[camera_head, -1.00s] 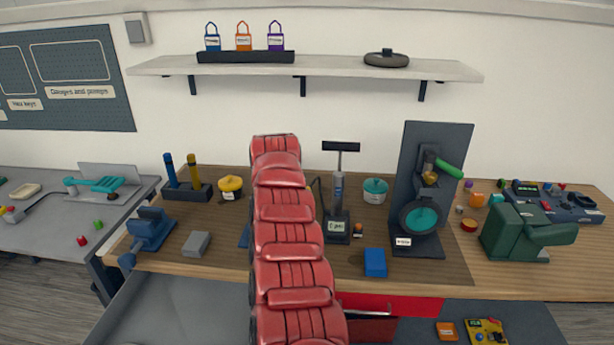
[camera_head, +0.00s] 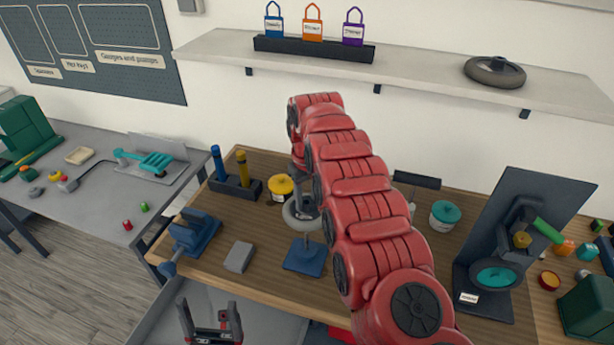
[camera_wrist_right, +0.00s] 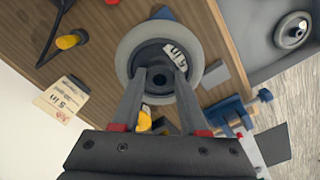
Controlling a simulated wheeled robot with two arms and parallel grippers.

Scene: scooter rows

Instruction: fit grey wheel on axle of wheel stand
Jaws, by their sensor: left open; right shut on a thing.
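The grey wheel (camera_head: 294,221) is in my right gripper, which is shut on its hub; the wheel with its white label faces the right wrist camera (camera_wrist_right: 131,38). In the head view my right gripper (camera_head: 303,196) is partly hidden by my red arm. The wheel stand (camera_head: 303,257) has a blue base on the bench, with a thin post rising towards the wheel just above it. I cannot tell whether the axle is inside the hub. A blue corner (camera_wrist_right: 163,13) shows past the wheel in the wrist view. My left gripper (camera_head: 209,318) is open and empty, in front of the bench.
A grey block (camera_head: 239,257) and a blue vise (camera_head: 192,234) stand left of the stand. A yellow tin (camera_head: 281,188) and a pen holder (camera_head: 236,188) are behind.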

